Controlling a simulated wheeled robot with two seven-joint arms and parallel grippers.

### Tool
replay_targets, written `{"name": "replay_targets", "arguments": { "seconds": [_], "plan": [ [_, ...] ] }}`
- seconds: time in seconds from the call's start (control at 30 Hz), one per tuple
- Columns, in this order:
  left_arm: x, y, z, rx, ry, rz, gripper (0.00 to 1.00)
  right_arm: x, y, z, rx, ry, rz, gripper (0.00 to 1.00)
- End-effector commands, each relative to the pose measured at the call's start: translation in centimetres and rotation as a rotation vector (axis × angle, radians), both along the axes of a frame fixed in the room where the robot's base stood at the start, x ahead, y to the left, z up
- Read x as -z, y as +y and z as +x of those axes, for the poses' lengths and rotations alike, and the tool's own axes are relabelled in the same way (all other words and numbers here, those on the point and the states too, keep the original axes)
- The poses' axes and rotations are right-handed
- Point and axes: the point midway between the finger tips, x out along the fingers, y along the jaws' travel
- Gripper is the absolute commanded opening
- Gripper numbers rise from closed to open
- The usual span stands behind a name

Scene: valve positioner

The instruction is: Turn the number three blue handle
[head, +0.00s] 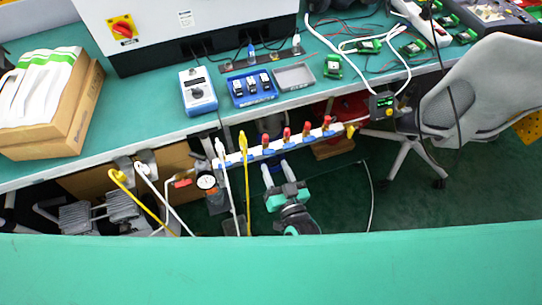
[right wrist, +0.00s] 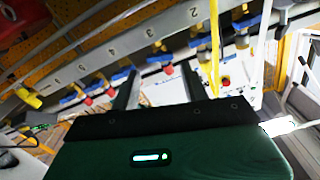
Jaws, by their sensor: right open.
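A numbered white manifold bar (head: 257,152) runs along the workbench's front edge, with red-topped fittings above and blue parts below. In the right wrist view the bar (right wrist: 130,40) crosses diagonally with printed numbers, and the "3" is readable. The number three blue handle (right wrist: 160,58) has a red part at its lower end and lies beyond my fingers, between them in the picture. My right gripper (head: 277,172) is open below the bar, fingers pointing toward it; its fingers (right wrist: 162,82) also show in the wrist view. I cannot tell whether they touch the handle. My left gripper is out of view.
A yellow hose (head: 245,185) and a white hose hang left of my right gripper. A gauge (head: 206,182) stands further left. A grey chair (head: 475,90) is at the right. The workbench (head: 150,112) holds a meter (head: 198,92), blue tray (head: 252,88) and box (head: 80,110).

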Motion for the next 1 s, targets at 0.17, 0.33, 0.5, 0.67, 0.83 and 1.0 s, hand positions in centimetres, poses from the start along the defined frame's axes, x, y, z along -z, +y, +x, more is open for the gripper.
{"name": "replay_targets", "arguments": {
  "seconds": [0.17, 0.33, 0.5, 0.67, 0.83, 1.0],
  "plan": [
    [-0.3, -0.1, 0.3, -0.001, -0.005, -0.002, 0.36, 0.1, -1.2, -3.5, 0.0, 0.002, -0.001, 0.45],
    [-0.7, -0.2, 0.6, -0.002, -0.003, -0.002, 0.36, 0.1, -1.9, -5.7, 0.001, 0.001, 0.0, 0.45],
    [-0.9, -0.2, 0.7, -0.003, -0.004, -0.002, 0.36, 0.0, -2.2, -6.7, 0.0, 0.001, 0.0, 0.45],
    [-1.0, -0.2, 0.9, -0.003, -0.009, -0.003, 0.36, 0.0, -2.3, -6.8, 0.0, 0.0, 0.0, 0.45],
    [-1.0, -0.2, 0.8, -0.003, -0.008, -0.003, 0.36, 0.0, -2.2, -6.8, 0.0, 0.0, 0.0, 0.45],
    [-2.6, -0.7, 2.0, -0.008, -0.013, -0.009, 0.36, 0.4, -2.2, -9.0, -0.008, -0.009, 0.0, 0.45]
  ]
}}
